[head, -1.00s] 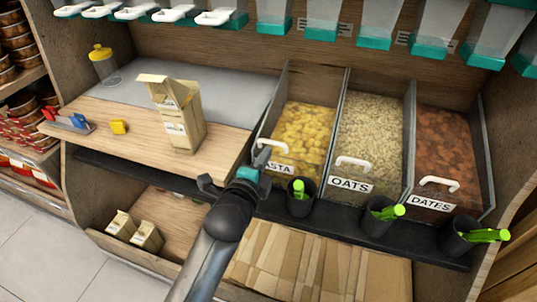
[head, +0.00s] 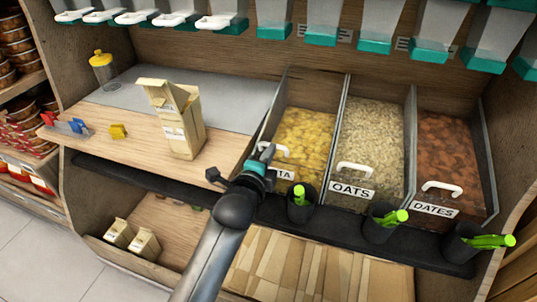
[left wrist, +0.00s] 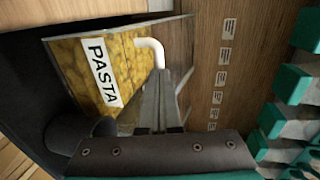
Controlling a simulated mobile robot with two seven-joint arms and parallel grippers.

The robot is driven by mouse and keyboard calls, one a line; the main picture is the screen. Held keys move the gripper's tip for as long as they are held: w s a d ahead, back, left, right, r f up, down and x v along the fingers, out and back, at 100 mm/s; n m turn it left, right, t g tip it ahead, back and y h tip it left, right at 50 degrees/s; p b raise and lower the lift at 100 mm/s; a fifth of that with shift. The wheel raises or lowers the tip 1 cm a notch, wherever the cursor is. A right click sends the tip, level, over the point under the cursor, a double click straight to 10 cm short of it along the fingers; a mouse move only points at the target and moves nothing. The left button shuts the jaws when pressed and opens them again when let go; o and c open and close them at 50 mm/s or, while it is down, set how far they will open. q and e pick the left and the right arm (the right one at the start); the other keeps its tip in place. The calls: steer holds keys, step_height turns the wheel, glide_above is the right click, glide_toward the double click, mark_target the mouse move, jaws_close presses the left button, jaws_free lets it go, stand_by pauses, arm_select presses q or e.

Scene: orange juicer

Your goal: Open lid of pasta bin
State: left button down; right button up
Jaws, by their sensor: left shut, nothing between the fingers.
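The pasta bin (head: 303,135) is the left of the clear-fronted bins, full of yellow pasta. Its lid looks closed. In the left wrist view its PASTA label (left wrist: 102,72) and curved white handle (left wrist: 150,47) show clearly. My left gripper (head: 266,154) is at the front left of this bin in the head view, covering most of the handle and part of the label. In the left wrist view the left gripper's fingers (left wrist: 159,80) are together and empty, with tips right by one end of the handle; I cannot tell whether they touch it. My right gripper is not in view.
The oats bin (head: 370,135) and dates bin (head: 447,160) stand to the right. Dark cups with green-handled tools, such as one cup (head: 300,205), line the front ledge. A paper bag (head: 182,125) stands on the wooden counter (head: 125,150) at left. Dispensers hang above.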

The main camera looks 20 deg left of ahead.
mark_target(282, 132)
arm_select(q)
steer(key=w+r, duration=0.1)
steer(key=w, duration=0.2)
steer(key=w+r+p, duration=0.1)
steer(key=w, duration=0.5)
steer(key=shift+w+d+r+p, duration=0.2)
steer(key=shift+w+r+p, duration=0.1)
steer(key=shift+r+p, duration=0.1)
steer(key=shift+w+r, duration=0.15)
steer(key=shift+w, duration=0.5)
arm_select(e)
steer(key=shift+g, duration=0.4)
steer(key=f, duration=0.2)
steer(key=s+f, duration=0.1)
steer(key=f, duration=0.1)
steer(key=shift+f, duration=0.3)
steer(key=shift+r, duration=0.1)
